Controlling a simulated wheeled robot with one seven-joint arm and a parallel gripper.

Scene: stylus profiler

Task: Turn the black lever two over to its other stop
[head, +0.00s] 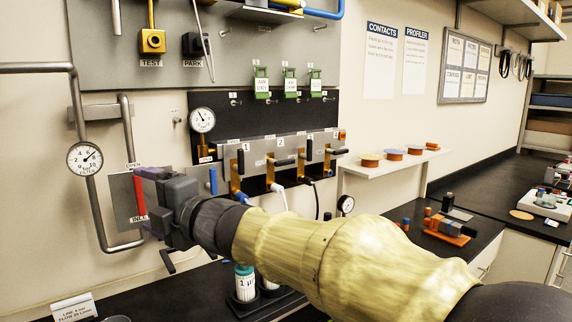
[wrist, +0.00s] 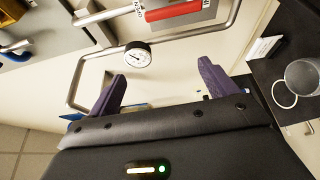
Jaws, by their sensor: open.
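Black lever two (head: 285,161) is on the brass valve under the label 2 on the grey manifold in the head view. Its handle lies nearly level, pointing right. My gripper (head: 150,173) is left of the manifold, near the wall plate with the red handle, and apart from lever two. In the wrist view my gripper (wrist: 160,82) has its two purple fingers spread with nothing between them. Lever two cannot be made out in the wrist view.
Neighbouring black levers one (head: 240,161), three (head: 309,150) and four (head: 339,152) stand close by. The red handle (head: 139,195) and a pipe gauge (head: 85,159) are at left. A shelf (head: 390,165) juts out at right. Bottles stand below the manifold.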

